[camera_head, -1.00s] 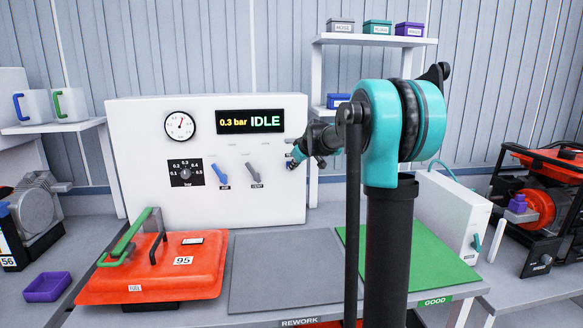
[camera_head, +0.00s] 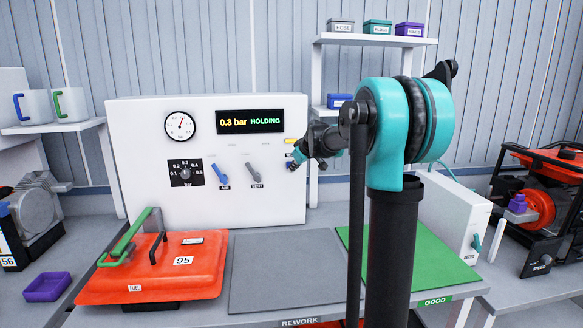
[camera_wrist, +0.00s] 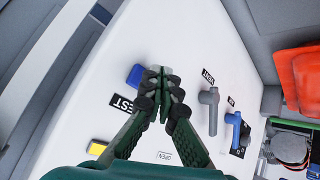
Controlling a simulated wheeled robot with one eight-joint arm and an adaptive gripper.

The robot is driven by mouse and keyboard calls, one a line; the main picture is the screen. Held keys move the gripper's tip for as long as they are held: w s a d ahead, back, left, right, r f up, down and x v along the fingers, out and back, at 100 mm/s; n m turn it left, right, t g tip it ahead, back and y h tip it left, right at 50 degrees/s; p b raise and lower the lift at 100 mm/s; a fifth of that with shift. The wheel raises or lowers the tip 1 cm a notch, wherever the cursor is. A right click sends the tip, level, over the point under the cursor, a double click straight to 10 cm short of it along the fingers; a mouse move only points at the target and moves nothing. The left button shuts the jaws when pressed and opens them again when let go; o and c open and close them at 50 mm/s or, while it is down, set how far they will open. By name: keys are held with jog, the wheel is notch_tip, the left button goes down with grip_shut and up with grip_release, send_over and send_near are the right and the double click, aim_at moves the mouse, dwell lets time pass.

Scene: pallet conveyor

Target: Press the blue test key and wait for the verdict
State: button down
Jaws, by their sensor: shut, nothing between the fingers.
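The white test panel (camera_head: 130,150) stands at the back of the bench. Its dark display (camera_head: 262,121) reads "0.3 bar HOLDING". In the wrist view, the blue key (camera_wrist: 134,76) is by the TEST label (camera_wrist: 124,104) on the panel face. My gripper (camera_wrist: 163,72) is shut and empty, its fingertips close to the panel, just right of the blue key in that view. I cannot tell whether they touch it. In the head view my gripper (camera_head: 293,164) is at the panel's right edge, and the key is not clear. A yellow piece (camera_wrist: 97,147) also shows on the panel.
A grey vent lever (camera_head: 253,170) and a blue lever (camera_head: 220,174) stick out of the panel. A pressure dial (camera_head: 180,126) and setting knob (camera_head: 186,172) are at its left. An orange tank (camera_head: 160,270) lies under a green clamp. The grey mat (camera_head: 280,268) is clear.

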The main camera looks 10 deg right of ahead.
jog(key=s, duration=0.5)
dwell(0.6)
dwell(0.5)
